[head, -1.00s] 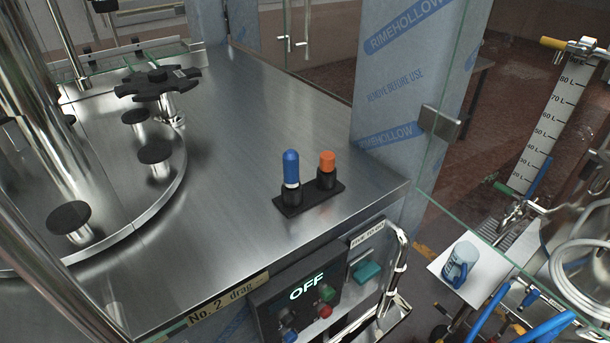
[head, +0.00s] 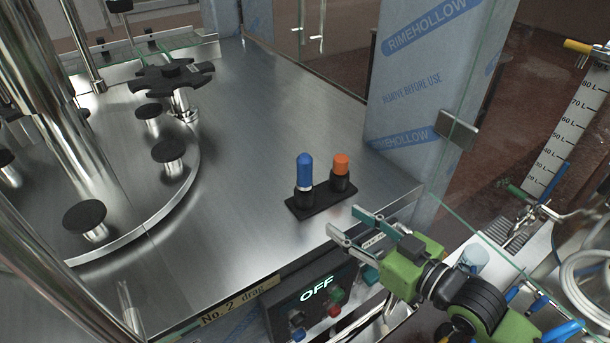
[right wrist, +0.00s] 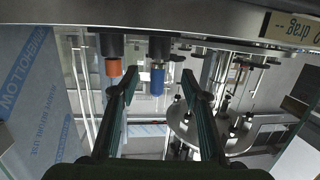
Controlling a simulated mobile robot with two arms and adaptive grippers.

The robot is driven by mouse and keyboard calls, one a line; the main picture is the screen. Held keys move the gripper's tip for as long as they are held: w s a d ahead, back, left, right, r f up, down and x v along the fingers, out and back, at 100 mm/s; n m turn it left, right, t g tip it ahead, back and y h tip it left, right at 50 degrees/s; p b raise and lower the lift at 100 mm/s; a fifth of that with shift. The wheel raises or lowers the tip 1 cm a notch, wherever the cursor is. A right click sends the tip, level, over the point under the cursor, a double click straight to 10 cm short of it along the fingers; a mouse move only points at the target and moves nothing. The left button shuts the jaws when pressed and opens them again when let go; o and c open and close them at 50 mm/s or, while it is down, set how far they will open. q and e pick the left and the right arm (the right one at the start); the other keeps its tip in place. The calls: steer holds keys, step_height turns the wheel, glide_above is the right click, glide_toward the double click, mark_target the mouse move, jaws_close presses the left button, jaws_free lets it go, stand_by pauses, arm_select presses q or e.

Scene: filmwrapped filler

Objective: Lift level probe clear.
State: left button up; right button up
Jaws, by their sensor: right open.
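A blue-capped upright piece (head: 304,171) and a shorter orange-capped one (head: 341,164) stand in a black two-socket holder (head: 322,203) on the steel machine deck. I cannot tell for sure which is the level probe. My right gripper (head: 343,221) is open and empty, in front of the holder by the deck's front edge, apart from both pieces. In the right wrist view, which shows the scene upside down, the blue piece (right wrist: 157,80) appears between the fingertips and the orange one (right wrist: 113,68) beside the left finger. My left gripper is out of view.
A black star wheel (head: 172,75) and a round platform with black-topped posts (head: 85,220) fill the deck's left. A film-wrapped post (head: 405,75) and glass panel stand right of the holder. A control panel reading OFF (head: 317,290) is below the front edge. The middle deck is clear.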

steer(key=y, duration=0.2)
glide_toward(310, 169)
steer(key=shift+n+t, duration=0.3)
steer(key=shift+t, duration=0.2)
steer(key=p+x, duration=0.1)
steer(key=x, duration=0.2)
steer(key=p+x, duration=0.2)
steer(key=x, duration=0.2)
steer(key=p+x, duration=0.1)
steer(key=x, duration=0.3)
steer(key=shift+a+f, duration=0.25)
steer(key=shift+a, duration=0.05)
steer(key=shift+w+a+f, duration=0.15)
steer(key=shift+w+a, duration=0.05)
steer(key=shift+w, duration=0.05)
steer(key=shift+s+d, duration=0.1)
steer(key=shift+c, duration=0.9)
jaws_close()
